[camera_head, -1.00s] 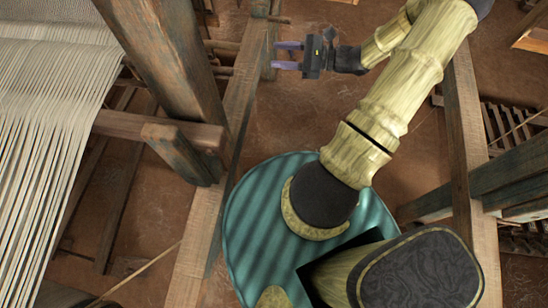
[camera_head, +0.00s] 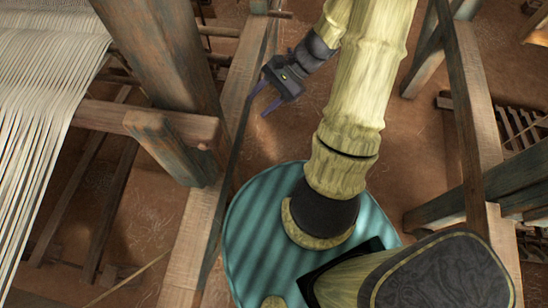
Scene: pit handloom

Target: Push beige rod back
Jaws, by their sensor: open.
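My gripper (camera_head: 261,101) is dark with two purple fingers, spread open and empty. It is over the brown floor, just right of a long wooden beam, with fingertips toward the lower left. A thin beige rod (camera_head: 128,282) slants across the lower left, far from my gripper. A short brownish rod end (camera_head: 280,14) sticks out past the post at the top, above my gripper. I cannot tell for certain which rod is the task's.
The loom's pale warp threads (camera_head: 45,90) fill the left. A thick post (camera_head: 165,60) and a crossbeam (camera_head: 150,120) stand between them and my gripper. The long beam (camera_head: 190,255) runs close to its left. Another timber frame (camera_head: 475,110) stands on the right.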

